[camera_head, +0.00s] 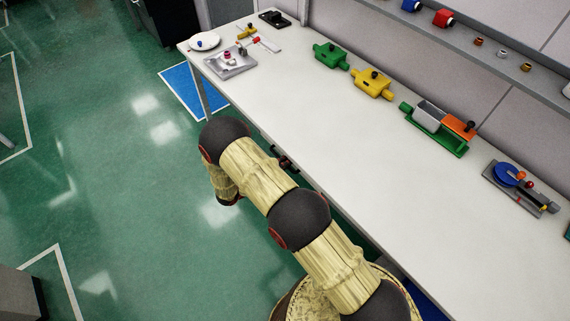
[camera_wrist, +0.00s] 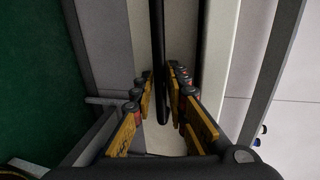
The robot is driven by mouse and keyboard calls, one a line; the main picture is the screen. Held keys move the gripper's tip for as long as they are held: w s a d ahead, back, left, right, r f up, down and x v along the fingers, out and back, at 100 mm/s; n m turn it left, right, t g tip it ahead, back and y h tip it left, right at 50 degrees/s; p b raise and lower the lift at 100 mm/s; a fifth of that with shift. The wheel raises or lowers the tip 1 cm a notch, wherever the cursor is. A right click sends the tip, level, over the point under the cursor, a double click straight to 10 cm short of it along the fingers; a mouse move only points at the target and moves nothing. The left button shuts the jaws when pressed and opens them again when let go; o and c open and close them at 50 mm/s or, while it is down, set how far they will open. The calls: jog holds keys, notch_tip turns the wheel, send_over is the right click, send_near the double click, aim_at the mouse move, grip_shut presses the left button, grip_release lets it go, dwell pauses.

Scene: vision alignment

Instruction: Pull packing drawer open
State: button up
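In the head view the packing drawer is not clearly visible; the front edge of the white table (camera_head: 300,170) and my arm hide that area. My gripper (camera_head: 285,161) shows as a small dark shape at the table's front edge, largely behind my arm. In the wrist view my gripper (camera_wrist: 160,90) has yellow-padded fingers on both sides of a long dark bar (camera_wrist: 158,40), which looks like a handle. The bar runs between the fingertips, in front of a pale panel. The fingers are close to the bar; whether they touch it is not clear.
On the tabletop stand a grey tray (camera_head: 231,64), a green block (camera_head: 331,57), a yellow block (camera_head: 372,84), a green holder (camera_head: 436,133) and a grey fixture with a blue disc (camera_head: 508,173). A shelf (camera_head: 490,55) runs behind. Green floor left of the table is open.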

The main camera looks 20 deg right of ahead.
jog(key=shift+c, duration=1.3)
grip_shut()
jog(key=f+b+v, duration=0.1)
jog(key=f+v, duration=0.1)
jog(key=v, duration=1)
jog(key=a+f+b+v, duration=0.1)
jog(key=f+v, duration=0.2)
jog(key=v, duration=1)
jog(key=shift+s+f, duration=0.2)
jog(key=shift+s, duration=0.1)
jog(key=shift+o, duration=1.3)
grip_release()
